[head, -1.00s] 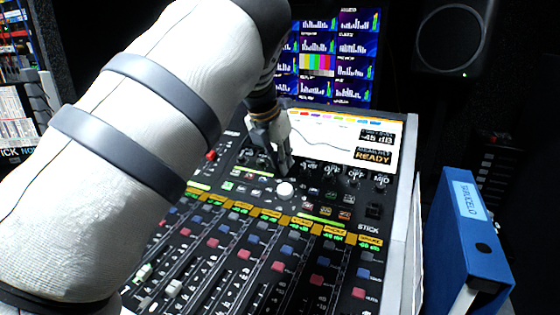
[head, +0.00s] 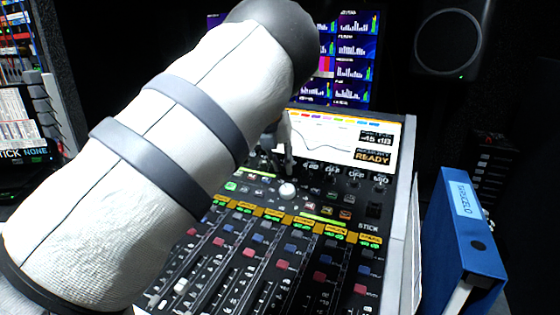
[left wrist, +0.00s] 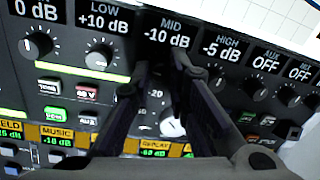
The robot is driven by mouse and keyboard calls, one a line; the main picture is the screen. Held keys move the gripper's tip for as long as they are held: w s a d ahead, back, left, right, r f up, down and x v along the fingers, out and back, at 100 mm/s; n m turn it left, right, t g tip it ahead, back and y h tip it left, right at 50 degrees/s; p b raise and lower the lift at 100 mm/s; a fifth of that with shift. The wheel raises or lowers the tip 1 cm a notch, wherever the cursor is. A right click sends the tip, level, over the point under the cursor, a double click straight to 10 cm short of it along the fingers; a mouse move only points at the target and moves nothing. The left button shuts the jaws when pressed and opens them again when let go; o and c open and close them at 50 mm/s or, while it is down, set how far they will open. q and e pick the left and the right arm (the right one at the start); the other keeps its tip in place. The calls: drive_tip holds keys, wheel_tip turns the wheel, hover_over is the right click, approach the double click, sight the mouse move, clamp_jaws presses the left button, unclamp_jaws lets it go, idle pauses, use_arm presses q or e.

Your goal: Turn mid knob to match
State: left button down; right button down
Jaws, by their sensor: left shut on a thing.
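The mixing console's knob row shows close up in the left wrist view, with a label (left wrist: 171,31) reading MID -10 dB. My left gripper (left wrist: 163,76) points down at the panel under that label, its two fingers closed around the mid knob, which they almost wholly hide. Its pointer cannot be seen. In the head view the left gripper (head: 288,160) is partly hidden behind my arm. The console screen (head: 342,140) shows a dark curve with a dip, a reading that looks like -45 dB, and READY. My right gripper is not in view.
The low knob (left wrist: 100,54) and high knob (left wrist: 254,86) sit close on either side of the fingers. A white round knob (head: 287,190) stands just in front. Faders fill the near panel. A blue binder (head: 465,235) stands right of the console.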

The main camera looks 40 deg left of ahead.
use_arm(q)
drive_tip(key=shift+n, duration=0.7)
drive_tip(key=c, duration=1.5)
unclamp_jaws()
drive_tip(key=shift+f, duration=0.1)
drive_tip(key=v, duration=1.2)
